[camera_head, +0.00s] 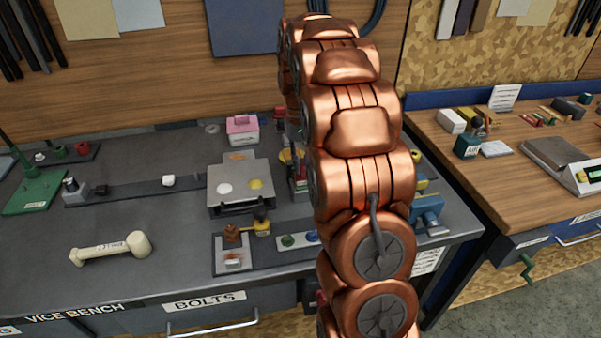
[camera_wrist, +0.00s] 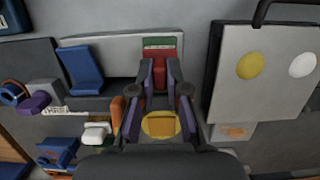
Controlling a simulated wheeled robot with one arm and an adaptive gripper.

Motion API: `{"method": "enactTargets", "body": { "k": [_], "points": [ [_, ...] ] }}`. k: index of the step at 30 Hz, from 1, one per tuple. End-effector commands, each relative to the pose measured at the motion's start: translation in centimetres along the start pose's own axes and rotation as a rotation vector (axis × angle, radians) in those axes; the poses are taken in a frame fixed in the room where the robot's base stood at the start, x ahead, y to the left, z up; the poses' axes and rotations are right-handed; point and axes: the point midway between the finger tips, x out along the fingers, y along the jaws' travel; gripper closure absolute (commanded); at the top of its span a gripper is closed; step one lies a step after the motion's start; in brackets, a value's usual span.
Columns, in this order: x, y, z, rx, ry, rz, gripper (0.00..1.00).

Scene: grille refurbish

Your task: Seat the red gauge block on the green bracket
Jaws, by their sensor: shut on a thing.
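In the wrist view, my gripper (camera_wrist: 161,68) is shut on the red gauge block (camera_wrist: 160,77), with a dark finger on each side of it. A green piece with a pale strip (camera_wrist: 158,43), which looks like the green bracket, lies just beyond the block's far end. I cannot tell whether the block touches it or is seated on it. In the head view, my copper arm hides most of the gripper. Small red and green parts (camera_head: 299,187) show at the arm's left edge, too small to tell apart.
A grey plate (camera_head: 240,199) with white and yellow discs stands left of the arm; its edge is near my gripper in the wrist view (camera_wrist: 245,110). A yellow disc (camera_wrist: 148,126) lies below the fingers. A mallet (camera_head: 100,251) lies at the front left, with clear bench around it.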

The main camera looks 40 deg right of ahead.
Motion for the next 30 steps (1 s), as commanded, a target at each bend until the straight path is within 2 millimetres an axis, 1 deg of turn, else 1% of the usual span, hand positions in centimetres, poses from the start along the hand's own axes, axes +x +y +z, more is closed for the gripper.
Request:
{"method": "enactTargets", "body": {
  "k": [4, 5, 12, 13, 19, 27, 30],
  "points": [
    [0.13, 0.0, -0.03, 0.0, 0.0, 0.0, 1.0],
    [0.11, 0.0, -0.03, 0.0, 0.0, 0.0, 0.84],
    [0.11, 0.0, -0.02, 0.0, 0.0, 0.0, 0.59],
    [0.11, 0.0, -0.02, 0.0, 0.0, 0.0, 0.57],
    [0.11, -0.01, -0.02, 0.0, 0.0, 0.0, 0.57],
    [0.12, 0.0, -0.02, 0.0, 0.0, 0.0, 0.29],
    [0.12, -0.01, -0.02, 0.0, 0.0, 0.0, 0.27]
  ]
}}
